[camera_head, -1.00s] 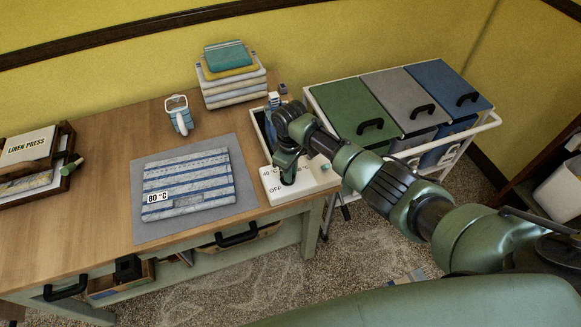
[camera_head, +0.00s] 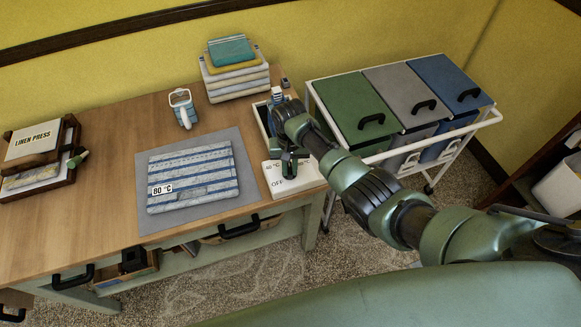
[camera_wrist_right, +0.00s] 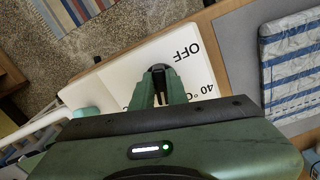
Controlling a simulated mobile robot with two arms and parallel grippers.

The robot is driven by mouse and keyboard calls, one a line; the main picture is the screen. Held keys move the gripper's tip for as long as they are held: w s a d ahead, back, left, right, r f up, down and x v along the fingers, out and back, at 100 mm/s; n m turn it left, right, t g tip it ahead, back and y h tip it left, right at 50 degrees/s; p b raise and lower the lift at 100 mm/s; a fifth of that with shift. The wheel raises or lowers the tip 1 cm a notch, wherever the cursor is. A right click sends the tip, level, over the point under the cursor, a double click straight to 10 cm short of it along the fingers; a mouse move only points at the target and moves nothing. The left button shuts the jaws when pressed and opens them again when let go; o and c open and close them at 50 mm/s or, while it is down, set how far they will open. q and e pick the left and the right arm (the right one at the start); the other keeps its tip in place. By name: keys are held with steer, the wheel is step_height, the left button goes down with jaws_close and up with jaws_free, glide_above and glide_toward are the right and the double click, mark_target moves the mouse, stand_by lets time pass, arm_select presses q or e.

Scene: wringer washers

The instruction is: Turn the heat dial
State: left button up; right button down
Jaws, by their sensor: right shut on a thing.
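The heat control is a white box (camera_head: 300,181) at the right end of the table, with "OFF" and "40 °C" printed on its top. It also shows in the right wrist view (camera_wrist_right: 113,82), with both labels upside down. My right gripper (camera_head: 289,166) reaches down onto the box top. In the right wrist view its green fingers (camera_wrist_right: 160,76) are shut on the dial, a small dark part between the tips. The fingers hide most of the dial, so its pointer cannot be read. My left gripper is not in view.
A striped cloth (camera_head: 195,180) tagged "80 °C" lies on a grey mat (camera_head: 239,196) left of the box. A cart with lidded bins (camera_head: 357,111) stands close on the right.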

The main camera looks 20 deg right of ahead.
steer(key=m, duration=0.5)
steer(key=shift+w+a+m, duration=0.15)
steer(key=shift+a+m, duration=0.1)
steer(key=shift+m, duration=0.05)
steer(key=m, duration=0.5)
steer(key=shift+w, duration=0.2)
steer(key=shift+r, duration=0.1)
steer(key=c, duration=1.4)
jaws_free()
steer(key=shift+r, duration=0.35)
step_height(320, 180, up, 7)
steer(key=shift+b, duration=0.75)
